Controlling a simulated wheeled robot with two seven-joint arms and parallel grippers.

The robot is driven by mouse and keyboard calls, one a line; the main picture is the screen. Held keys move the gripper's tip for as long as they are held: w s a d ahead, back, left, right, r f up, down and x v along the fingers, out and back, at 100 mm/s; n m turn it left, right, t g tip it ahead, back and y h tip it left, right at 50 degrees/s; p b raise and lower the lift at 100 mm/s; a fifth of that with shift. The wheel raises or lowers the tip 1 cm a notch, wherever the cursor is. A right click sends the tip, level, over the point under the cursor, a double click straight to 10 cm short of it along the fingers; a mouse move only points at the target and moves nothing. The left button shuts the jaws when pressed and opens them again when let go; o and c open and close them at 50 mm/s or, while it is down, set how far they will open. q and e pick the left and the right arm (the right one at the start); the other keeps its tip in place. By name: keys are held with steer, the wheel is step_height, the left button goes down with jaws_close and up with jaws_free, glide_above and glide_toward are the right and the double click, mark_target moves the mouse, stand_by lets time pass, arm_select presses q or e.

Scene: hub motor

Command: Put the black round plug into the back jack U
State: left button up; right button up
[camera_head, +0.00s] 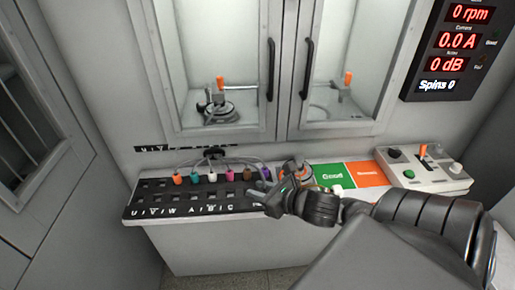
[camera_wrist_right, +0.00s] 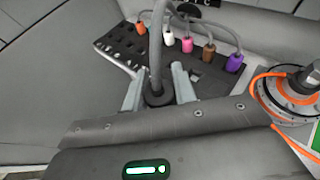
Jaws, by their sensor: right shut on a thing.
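My right gripper (camera_head: 270,198) is over the right end of the black jack panel (camera_head: 225,208). In the right wrist view, my right gripper (camera_wrist_right: 158,88) is shut on the black round plug (camera_wrist_right: 158,98), which sits between the two fingers. A thick grey cable (camera_wrist_right: 156,50) rises from the plug. In the head view the plug is hidden by the gripper. The panel has rows of dark jacks, with white letters along its front edge. My left gripper is not in view.
Several coloured plugs stand along the panel's back, including an orange one (camera_head: 178,179) and a purple one (camera_head: 266,173), with grey cables. A motor with orange wire (camera_wrist_right: 290,95) lies right of the gripper. Green (camera_head: 332,175) and orange pads and a control box (camera_head: 425,168) are farther right.

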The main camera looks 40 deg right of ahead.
steer(key=w+a+r+m+h, duration=0.2)
steer(key=w+a+r+h, duration=0.15)
steer(key=w+r, duration=0.55)
steer(key=w+a+r+y, duration=0.1)
steer(key=w+a+r, duration=0.5)
steer(key=a+r, duration=0.2)
steer(key=shift+a+y, duration=0.15)
steer(key=shift+y, duration=0.2)
